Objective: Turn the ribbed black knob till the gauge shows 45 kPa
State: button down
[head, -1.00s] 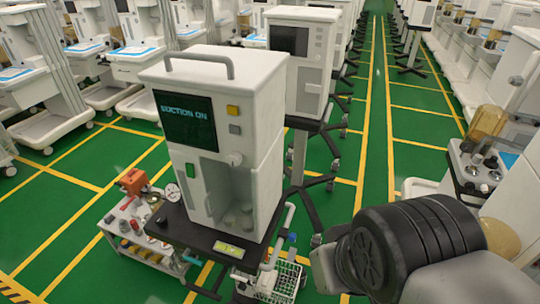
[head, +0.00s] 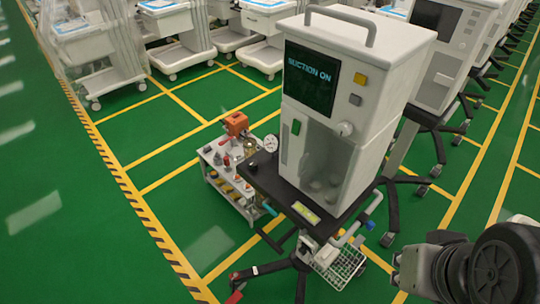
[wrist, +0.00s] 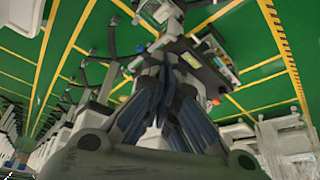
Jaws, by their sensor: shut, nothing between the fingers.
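A white suction unit (head: 355,100) stands on a black cart top, and its dark screen (head: 311,76) reads "SUCTION ON". A small round white gauge (head: 270,143) sits at the left edge of the cart top in the head view. Its needle and numbers are too small to read. I cannot clearly make out the ribbed black knob. My gripper (wrist: 172,92) shows in the wrist view, with its dark fingers shut and nothing held. The cart shows beyond the fingers there. In the head view only my arm shows, at the lower right, away from the gauge.
A low white trolley (head: 232,178) with an orange device (head: 236,123) stands left of the cart. A wire basket (head: 338,265) hangs under the cart top. The cart's black legs spread on the floor. Open green floor (head: 90,220) lies at the left. More machines stand behind.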

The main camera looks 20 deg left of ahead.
aim_at(253, 164)
jog(key=k+j+z, duration=0.1)
jog(key=j, duration=0.35)
jog(key=k+j+z, duration=0.15)
jog(key=j, duration=0.3)
jog(key=k+j+z, duration=0.1)
jog(key=j, duration=0.35)
jog(key=k+j+z, duration=0.1)
jog(key=k+j, duration=0.2)
jog(key=k+j+z, duration=0.15)
jog(key=j, duration=0.35)
jog(key=i+j+z, duration=0.2)
jog(key=i+j, duration=0.2)
jog(key=j, duration=0.2)
jog(key=i+j+z, duration=0.15)
jog(key=j, duration=0.15)
jog(key=i+j+z, duration=0.1)
jog(key=j, duration=0.25)
jog(key=i, duration=0.05)
